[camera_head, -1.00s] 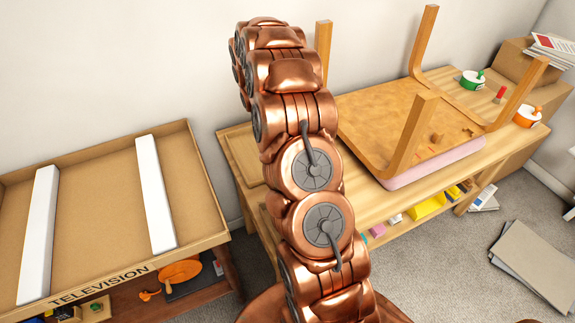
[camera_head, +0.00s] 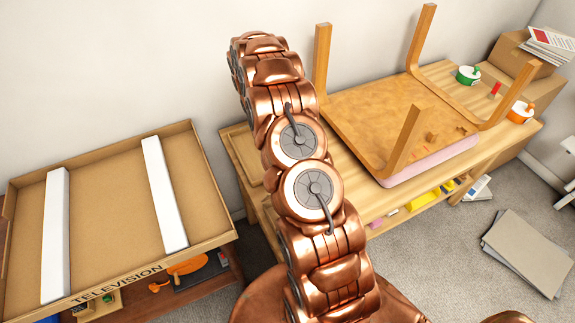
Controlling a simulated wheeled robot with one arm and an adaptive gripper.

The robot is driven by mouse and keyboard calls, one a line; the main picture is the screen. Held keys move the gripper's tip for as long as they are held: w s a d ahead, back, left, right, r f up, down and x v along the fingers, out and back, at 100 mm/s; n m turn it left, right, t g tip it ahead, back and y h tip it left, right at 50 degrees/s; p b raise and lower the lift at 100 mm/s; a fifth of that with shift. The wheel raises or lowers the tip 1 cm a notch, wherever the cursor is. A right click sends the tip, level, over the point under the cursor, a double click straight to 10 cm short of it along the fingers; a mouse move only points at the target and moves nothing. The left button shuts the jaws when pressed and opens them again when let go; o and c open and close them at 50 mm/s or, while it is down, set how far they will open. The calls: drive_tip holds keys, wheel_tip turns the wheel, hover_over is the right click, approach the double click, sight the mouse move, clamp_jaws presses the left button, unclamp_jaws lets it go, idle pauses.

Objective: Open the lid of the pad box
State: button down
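I cannot make out a box clearly marked as the pad box, or its lid. My copper arm rises through the middle of the view and bends to the upper left. My gripper is not in view. The arm hides part of the wooden bench (camera_head: 350,149) and whatever lies behind it. A shallow wooden tray (camera_head: 243,150) shows at the bench's left end.
An upturned wooden table (camera_head: 385,115) lies on a pink slab (camera_head: 430,160) on the bench. An open television box (camera_head: 110,215) is at left. Flat cardboard (camera_head: 527,250) lies on the carpet at right.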

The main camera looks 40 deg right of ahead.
idle(0.3)
drive_tip(key=c, duration=1)
unclamp_jaws()
